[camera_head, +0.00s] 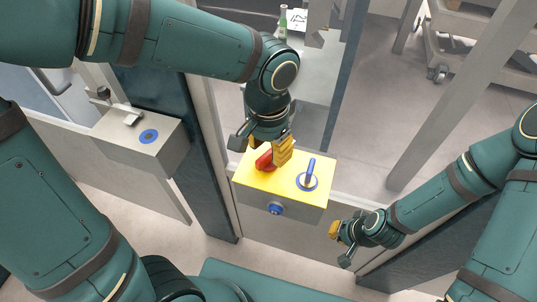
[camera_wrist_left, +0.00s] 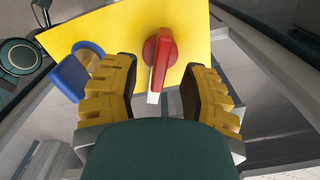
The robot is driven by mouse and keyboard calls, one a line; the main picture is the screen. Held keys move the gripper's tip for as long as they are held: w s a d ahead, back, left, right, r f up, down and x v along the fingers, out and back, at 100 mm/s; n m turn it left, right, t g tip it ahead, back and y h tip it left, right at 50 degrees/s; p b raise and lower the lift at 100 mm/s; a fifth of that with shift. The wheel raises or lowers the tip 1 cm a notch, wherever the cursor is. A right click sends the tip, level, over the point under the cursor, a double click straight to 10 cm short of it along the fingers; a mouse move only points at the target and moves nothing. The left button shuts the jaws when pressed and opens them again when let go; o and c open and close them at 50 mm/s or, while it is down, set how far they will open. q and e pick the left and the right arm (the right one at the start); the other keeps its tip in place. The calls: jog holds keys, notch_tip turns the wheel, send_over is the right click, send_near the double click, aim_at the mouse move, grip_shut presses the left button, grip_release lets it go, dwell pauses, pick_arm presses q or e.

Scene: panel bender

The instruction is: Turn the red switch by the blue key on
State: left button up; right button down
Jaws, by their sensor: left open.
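The red switch (camera_head: 264,160) is a knob on the yellow top of a grey box (camera_head: 244,184). The blue key (camera_head: 309,171) stands upright in a blue ring to its right. My left gripper (camera_head: 269,150) is over the switch and partly hides it. In the left wrist view the fingers (camera_wrist_left: 160,90) are open, one on each side of the red switch (camera_wrist_left: 163,55), with gaps to both. The switch's white-marked end points toward the palm. The blue key (camera_wrist_left: 70,78) is beyond the left finger. My right gripper (camera_head: 340,243) is low, right of the box; its opening is unclear.
A round blue button (camera_head: 275,208) is on the box's front. Another grey box (camera_head: 150,158) with a blue ring stands at the left. Metal posts (camera_head: 440,100) and a low panel frame the box. A green bottle (camera_head: 283,20) stands at the back.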

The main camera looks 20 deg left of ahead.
pick_arm(q)
jog(key=shift+f, duration=1.2)
jog(key=shift+c, duration=0.4)
grip_shut()
